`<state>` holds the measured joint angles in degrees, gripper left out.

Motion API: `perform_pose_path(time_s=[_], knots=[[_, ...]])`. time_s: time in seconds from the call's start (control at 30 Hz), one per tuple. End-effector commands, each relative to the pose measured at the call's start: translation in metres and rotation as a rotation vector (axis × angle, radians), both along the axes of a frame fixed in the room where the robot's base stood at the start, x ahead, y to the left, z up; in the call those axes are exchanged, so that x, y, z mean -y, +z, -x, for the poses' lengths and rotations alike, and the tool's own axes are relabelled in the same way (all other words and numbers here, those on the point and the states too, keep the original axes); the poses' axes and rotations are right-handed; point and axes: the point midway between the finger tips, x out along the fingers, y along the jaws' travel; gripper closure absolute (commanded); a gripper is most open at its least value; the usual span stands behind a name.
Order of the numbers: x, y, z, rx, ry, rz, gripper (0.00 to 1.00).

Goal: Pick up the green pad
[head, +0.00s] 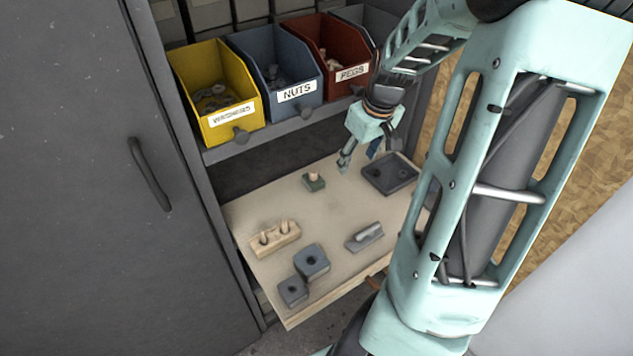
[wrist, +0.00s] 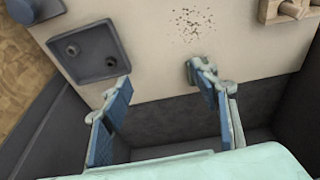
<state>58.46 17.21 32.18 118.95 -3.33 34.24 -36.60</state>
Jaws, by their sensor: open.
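My gripper is open and empty, pointing down over the back part of the board. In the wrist view my gripper (wrist: 158,78) shows two blue-padded fingers spread apart with only bare board and a dark gap between them.
A dark square tray (head: 390,174) lies right of the pad. A wooden block with pegs (head: 274,238), grey blocks (head: 311,262) and a grey handled piece (head: 365,237) stand nearer the front. Bins, including a yellow one (head: 216,95), stand on a shelf behind.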

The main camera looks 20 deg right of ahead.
Motion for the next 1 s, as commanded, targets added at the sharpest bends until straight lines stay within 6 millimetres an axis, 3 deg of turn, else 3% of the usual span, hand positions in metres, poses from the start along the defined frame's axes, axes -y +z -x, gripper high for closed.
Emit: perform_pose_path(time_s=[0.2, 0.43, 0.7, 1.0], knots=[[-0.028, -0.018, -0.011, 0.096, 0.084, -0.073, 0.45], [-0.056, -0.015, -0.027, 0.234, 0.169, -0.119, 0.45], [-0.068, -0.007, -0.036, 0.306, 0.210, -0.125, 0.45], [-0.077, -0.038, -0.053, 0.306, 0.214, -0.127, 0.45]])
